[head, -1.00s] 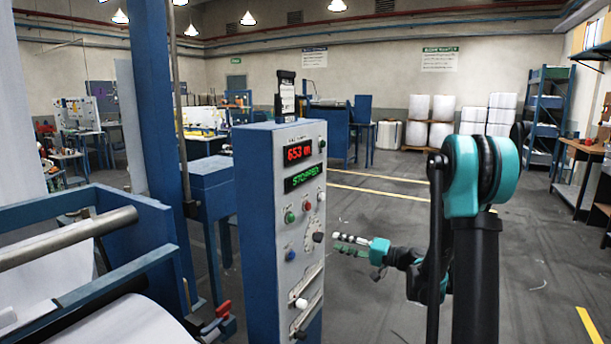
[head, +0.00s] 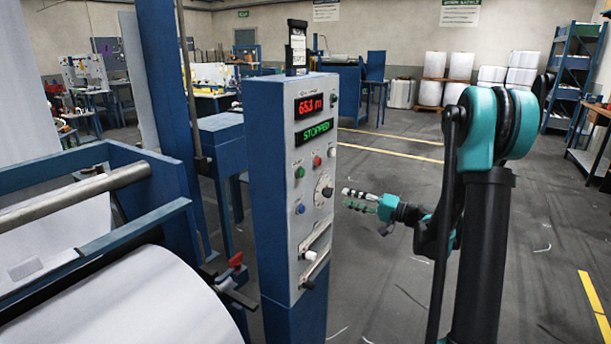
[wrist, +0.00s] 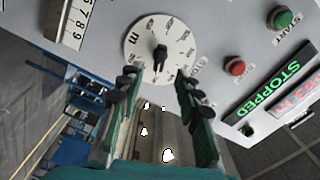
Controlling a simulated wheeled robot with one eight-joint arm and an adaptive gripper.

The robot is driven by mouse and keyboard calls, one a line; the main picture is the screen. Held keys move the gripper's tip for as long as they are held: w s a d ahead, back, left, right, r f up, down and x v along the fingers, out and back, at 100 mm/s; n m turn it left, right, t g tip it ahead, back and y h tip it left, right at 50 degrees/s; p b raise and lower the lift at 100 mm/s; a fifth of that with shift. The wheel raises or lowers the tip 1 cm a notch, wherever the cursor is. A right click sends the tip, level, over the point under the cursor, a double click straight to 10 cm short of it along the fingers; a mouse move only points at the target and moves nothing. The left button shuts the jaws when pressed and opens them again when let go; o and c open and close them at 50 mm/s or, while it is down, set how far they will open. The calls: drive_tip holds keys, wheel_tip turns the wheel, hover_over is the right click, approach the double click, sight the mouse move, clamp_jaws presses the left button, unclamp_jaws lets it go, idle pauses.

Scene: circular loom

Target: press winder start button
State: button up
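The winder control panel (head: 293,230) is a blue and grey box with a red display reading 653 m and a green display reading STOPPED (head: 316,131). A green button (head: 299,172) is on its face; in the wrist view the green button (wrist: 284,18) is labelled START, at the upper right. The red STOP button (wrist: 235,68) lies between it and a round white dial (wrist: 160,50). My gripper (head: 345,198) is beside the panel's right edge. In the wrist view my gripper (wrist: 157,78) is open and empty, its fingers before the dial's lower edge, away from the green button.
The panel also carries a white button (head: 332,152), a blue button (head: 300,209) and a lower black knob (head: 308,284). A large white roll (head: 150,300) and blue frame stand at the left. The floor right of the panel is mostly clear.

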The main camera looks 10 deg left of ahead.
clamp_jaws()
idle(0.3)
idle(1.2)
